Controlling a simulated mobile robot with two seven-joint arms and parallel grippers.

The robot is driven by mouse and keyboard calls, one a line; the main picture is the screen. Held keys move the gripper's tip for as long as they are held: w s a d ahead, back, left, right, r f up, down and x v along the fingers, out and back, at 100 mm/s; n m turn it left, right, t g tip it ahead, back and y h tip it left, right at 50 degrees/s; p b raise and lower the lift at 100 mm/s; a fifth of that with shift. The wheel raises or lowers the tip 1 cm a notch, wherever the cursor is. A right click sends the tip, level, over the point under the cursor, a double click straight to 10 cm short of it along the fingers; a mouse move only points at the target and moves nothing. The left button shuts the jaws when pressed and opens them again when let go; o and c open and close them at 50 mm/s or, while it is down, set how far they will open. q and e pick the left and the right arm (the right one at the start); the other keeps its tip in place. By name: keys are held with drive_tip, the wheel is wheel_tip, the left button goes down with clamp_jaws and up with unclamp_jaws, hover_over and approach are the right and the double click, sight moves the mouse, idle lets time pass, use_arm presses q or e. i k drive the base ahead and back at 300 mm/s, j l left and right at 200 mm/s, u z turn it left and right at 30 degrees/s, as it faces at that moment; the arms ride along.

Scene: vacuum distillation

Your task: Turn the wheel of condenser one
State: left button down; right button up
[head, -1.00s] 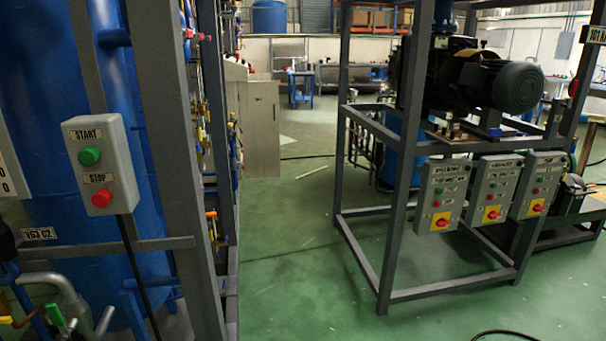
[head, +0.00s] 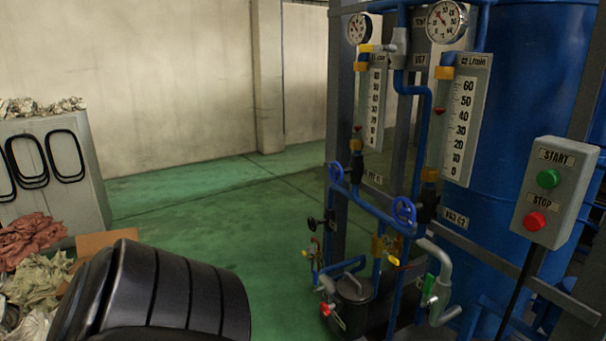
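Two blue handwheels sit on blue pipework in the head view. One wheel (head: 404,210) is at the right, below the nearer flow gauge (head: 466,118). The other wheel (head: 336,173) is further left, below the second flow gauge (head: 373,105). I cannot tell which one belongs to condenser one; no label naming it is readable. A large blue tank (head: 525,85) stands behind the pipes. Neither gripper is in view. A ribbed black part at the bottom left may be part of my arm.
A grey control box (head: 556,192) with a green START and a red STOP button is mounted at the right. A grey cabinet (head: 75,165) and crumpled cloths (head: 32,240) are at the left. Green floor (head: 215,205) lies open between them and the pipework.

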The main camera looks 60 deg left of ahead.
sight(336, 172)
drive_tip(key=u, duration=1.9)
